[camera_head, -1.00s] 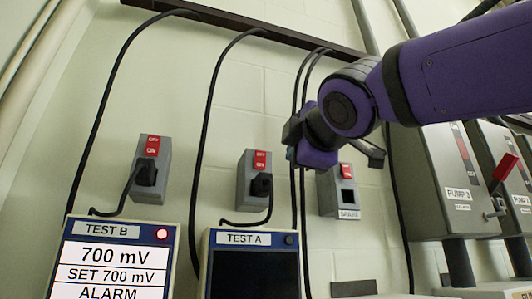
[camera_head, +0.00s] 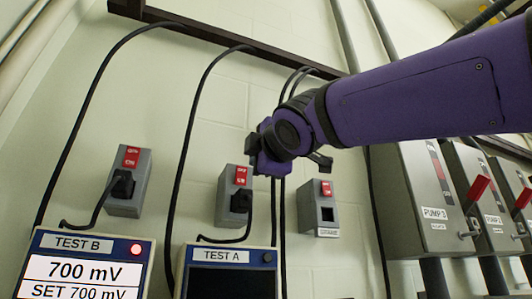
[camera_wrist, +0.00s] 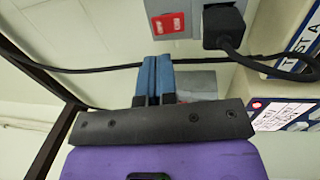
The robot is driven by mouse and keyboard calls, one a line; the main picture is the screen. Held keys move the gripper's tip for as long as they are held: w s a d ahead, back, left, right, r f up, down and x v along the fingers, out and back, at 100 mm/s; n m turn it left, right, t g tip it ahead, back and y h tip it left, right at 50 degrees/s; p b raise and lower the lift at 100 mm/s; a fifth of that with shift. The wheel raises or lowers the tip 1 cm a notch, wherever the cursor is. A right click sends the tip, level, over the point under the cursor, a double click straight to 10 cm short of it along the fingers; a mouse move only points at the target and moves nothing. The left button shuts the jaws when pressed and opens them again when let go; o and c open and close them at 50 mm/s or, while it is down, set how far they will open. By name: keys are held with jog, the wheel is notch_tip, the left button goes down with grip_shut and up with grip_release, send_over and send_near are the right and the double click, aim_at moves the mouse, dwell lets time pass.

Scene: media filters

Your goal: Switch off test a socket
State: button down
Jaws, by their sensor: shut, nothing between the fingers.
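The test A socket (camera_head: 234,196) is a grey wall box with a red two-part rocker switch (camera_head: 241,176) above a black plug. In the wrist view its red switch (camera_wrist: 168,24) and black plug (camera_wrist: 222,27) show at the top. I cannot tell which half of the rocker is pressed. The TEST A unit (camera_head: 228,256) below has a dark screen and an unlit lamp. My gripper (camera_head: 257,163) is just right of the socket's switch. In the wrist view its blue fingers (camera_wrist: 153,76) are shut and empty, just below the socket in the picture. I cannot tell whether they touch it.
The test B socket (camera_head: 128,182) is on the left, above the TEST B unit (camera_head: 86,243) showing 700 mV with a red lamp. A third socket (camera_head: 321,208), without a plug, is right of my gripper. Black cables hang nearby. Pump switch boxes (camera_head: 419,200) stand at right.

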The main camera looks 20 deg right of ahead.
aim_at(244, 170)
jog(key=w, duration=0.2)
jog(key=w+r, duration=0.1)
jog(key=w, duration=0.5)
jog(key=shift+r, duration=0.15)
jog(key=shift+w+r, duration=0.1)
jog(key=shift+w+g, duration=0.1)
jog(key=shift+g, duration=0.2)
